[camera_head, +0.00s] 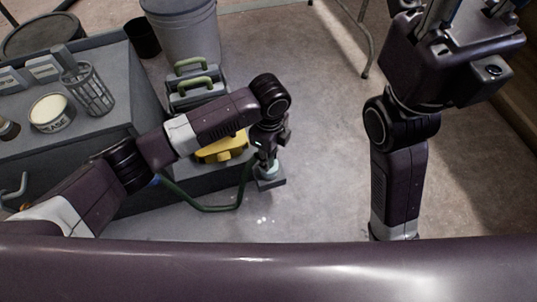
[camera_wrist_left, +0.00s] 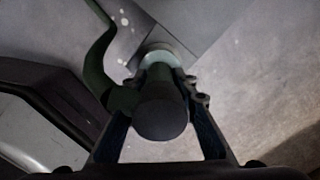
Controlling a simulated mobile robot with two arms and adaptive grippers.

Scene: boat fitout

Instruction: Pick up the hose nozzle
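The hose nozzle (camera_wrist_left: 160,113) shows in the left wrist view as a dark, round-ended cylinder with a pale collar at its far end. A green hose (camera_wrist_left: 98,75) joins its left side. In the head view the hose (camera_head: 212,208) loops down and up to the nozzle, which my left gripper (camera_head: 268,150) mostly hides. The nozzle seems upright above a small grey block (camera_head: 272,183). In the wrist view my left gripper's fingers (camera_wrist_left: 165,82) lie against both sides of the nozzle, with no clear gap. My right gripper (camera_head: 470,12) is raised and empty, its fingers apart and tips cut off.
A grey bench (camera_head: 105,135) at left holds a grease tin (camera_head: 51,113) and a mesh cup (camera_head: 90,90). A yellow item (camera_head: 222,150) lies behind my left arm. Toolboxes (camera_head: 195,88) and a grey bin (camera_head: 185,30) stand behind. The floor (camera_head: 320,130) at centre is clear.

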